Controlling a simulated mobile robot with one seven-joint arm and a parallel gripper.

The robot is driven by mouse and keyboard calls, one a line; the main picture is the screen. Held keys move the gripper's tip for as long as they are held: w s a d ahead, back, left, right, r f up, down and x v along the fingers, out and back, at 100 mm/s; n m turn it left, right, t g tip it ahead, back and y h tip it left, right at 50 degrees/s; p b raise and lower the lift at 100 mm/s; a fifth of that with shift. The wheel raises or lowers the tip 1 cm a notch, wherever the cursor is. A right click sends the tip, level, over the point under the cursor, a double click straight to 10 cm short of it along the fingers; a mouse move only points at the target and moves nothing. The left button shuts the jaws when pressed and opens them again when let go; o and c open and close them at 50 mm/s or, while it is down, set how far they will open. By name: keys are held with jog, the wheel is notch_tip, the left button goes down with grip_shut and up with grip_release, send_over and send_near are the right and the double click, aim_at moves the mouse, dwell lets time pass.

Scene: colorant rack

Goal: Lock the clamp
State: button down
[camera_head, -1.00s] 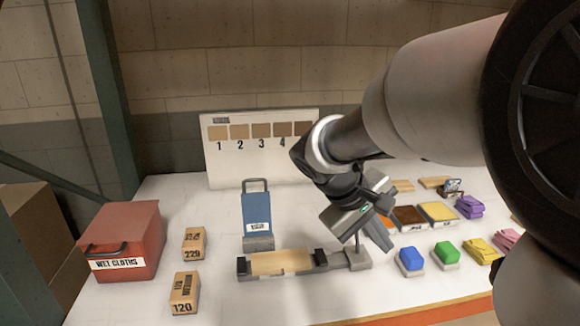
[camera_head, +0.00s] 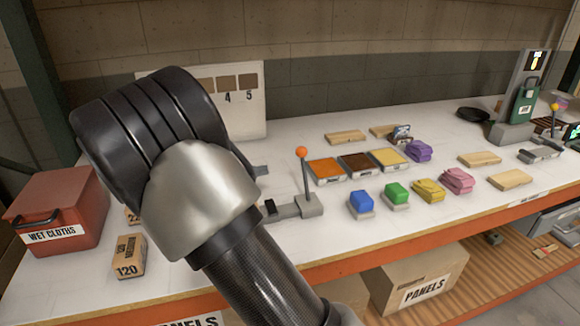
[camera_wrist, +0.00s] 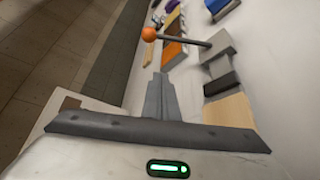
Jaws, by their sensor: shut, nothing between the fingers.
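The clamp (camera_head: 309,206) is a grey block on the bench with a thin lever topped by an orange ball (camera_head: 301,151). In the head view the lever stands nearly upright. The wrist view shows the clamp block (camera_wrist: 219,50), the orange ball (camera_wrist: 149,33) and the lever between them. A light wooden panel (camera_wrist: 229,110) lies beside the dark jaw of the clamp there. My gripper (camera_wrist: 158,77) is shut and empty, with its fingertips apart from the ball and lever in the picture.
Orange, brown and yellow trays (camera_head: 357,165) lie behind and right of the clamp. A red box (camera_head: 58,215) is at the left. Another small lever fixture (camera_head: 543,150) stands far right.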

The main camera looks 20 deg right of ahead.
aim_at(304, 172)
jog(key=b+x, duration=0.1)
jog(key=x, duration=0.9)
jog(key=shift+d, duration=0.1)
jog(key=s, duration=0.1)
jog(key=s+r, duration=0.2)
jog(key=shift+s+d, duration=0.25)
jog(key=shift+d, duration=0.05)
jog(key=shift+a, duration=0.15)
jog(key=shift+s+b, duration=0.15)
jog(key=shift+b, duration=0.25)
